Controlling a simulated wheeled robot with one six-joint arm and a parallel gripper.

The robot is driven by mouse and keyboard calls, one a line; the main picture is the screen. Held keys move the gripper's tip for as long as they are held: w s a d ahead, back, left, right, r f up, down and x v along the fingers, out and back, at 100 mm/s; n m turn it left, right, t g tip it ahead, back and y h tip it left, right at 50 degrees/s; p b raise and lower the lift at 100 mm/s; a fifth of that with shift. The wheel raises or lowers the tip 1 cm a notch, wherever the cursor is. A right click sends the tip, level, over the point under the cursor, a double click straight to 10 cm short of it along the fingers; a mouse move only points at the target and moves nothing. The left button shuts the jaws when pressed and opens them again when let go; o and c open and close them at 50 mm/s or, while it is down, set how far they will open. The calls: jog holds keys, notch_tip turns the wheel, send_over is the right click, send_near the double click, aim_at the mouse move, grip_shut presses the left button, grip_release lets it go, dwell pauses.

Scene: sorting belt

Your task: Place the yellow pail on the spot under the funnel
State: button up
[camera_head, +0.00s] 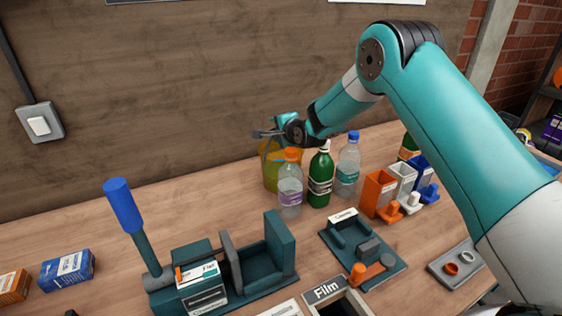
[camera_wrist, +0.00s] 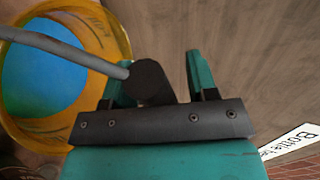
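The yellow pail (camera_head: 269,178) stands at the back of the wooden bench near the wall, partly hidden behind bottles. The wrist view shows its yellow rim (camera_wrist: 112,38) at the left, with blue inside. A grey handle rod (camera_wrist: 70,56) runs from the pail to a dark round grip (camera_wrist: 150,80). My gripper (camera_head: 268,133) is above the pail in the head view. In the wrist view my gripper (camera_wrist: 160,72) has its fingers apart, with the dark grip between them, nearer the left finger; a gap shows at the right. I cannot make out a funnel or its spot.
An orange-capped bottle (camera_head: 290,185), a green bottle (camera_head: 321,178) and a blue-capped bottle (camera_head: 348,165) stand close in front and right of the pail. A blue-handled press (camera_head: 123,205) is at left front. Orange, white and blue holders (camera_head: 378,190) stand right. The back left bench is clear.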

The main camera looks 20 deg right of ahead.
grip_shut()
jog(key=shift+s+a+f, duration=0.1)
jog(key=shift+s+f, duration=0.05)
jog(key=shift+f, duration=0.1)
dwell(0.8)
